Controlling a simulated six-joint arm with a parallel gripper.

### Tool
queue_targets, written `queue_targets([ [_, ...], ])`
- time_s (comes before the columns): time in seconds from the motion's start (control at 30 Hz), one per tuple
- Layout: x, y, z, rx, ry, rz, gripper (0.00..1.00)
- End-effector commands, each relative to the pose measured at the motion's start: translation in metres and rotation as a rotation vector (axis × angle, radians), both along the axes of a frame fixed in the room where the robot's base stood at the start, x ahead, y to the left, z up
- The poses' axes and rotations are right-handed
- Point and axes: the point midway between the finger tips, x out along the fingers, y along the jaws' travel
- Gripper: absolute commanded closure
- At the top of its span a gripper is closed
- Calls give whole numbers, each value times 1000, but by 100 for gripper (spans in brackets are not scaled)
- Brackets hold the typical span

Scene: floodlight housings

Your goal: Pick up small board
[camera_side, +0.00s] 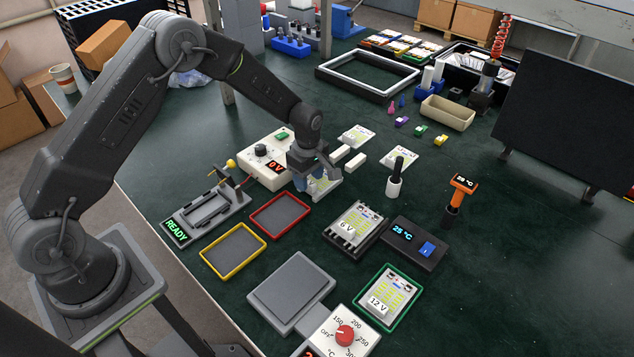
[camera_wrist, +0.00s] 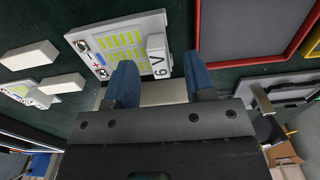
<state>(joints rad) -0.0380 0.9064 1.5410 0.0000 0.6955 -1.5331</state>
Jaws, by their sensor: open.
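A white board with yellow-green cells and a raised white block marked 6 V lies under my gripper in the wrist view (camera_wrist: 115,42). It also shows partly behind the fingers in the side view (camera_side: 322,187). My gripper (camera_wrist: 160,65) is open, with its two blue fingers apart and the 6 V block in the gap between their tips. Whether the fingers touch the block I cannot tell. In the side view my gripper (camera_side: 312,182) is low over the table. Another 6 V board (camera_side: 356,219) sits on a black finned base. A 12 V board (camera_side: 390,290) lies inside a green frame.
A red-rimmed tray (camera_side: 281,215) and a yellow-rimmed tray (camera_side: 233,249) lie in front of my gripper. A box reading 0 V (camera_side: 262,160) stands close on its left. White boards (camera_side: 357,136) and loose white blocks (camera_side: 355,162) lie behind. A black-and-white post (camera_side: 394,182) stands right.

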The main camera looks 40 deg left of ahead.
Motion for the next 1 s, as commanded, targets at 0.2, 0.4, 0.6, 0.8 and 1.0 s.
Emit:
queue_targets([
  [0.2, 0, 0, -19, 0, -1, 0, 51],
  [0.4, 0, 0, -18, 0, -2, 0, 51],
  [0.6, 0, 0, -18, 0, -1, 0, 70],
  [0.8, 0, 0, -18, 0, -1, 0, 89],
  [1.0, 1, 0, -18, 0, -2, 0, 100],
])
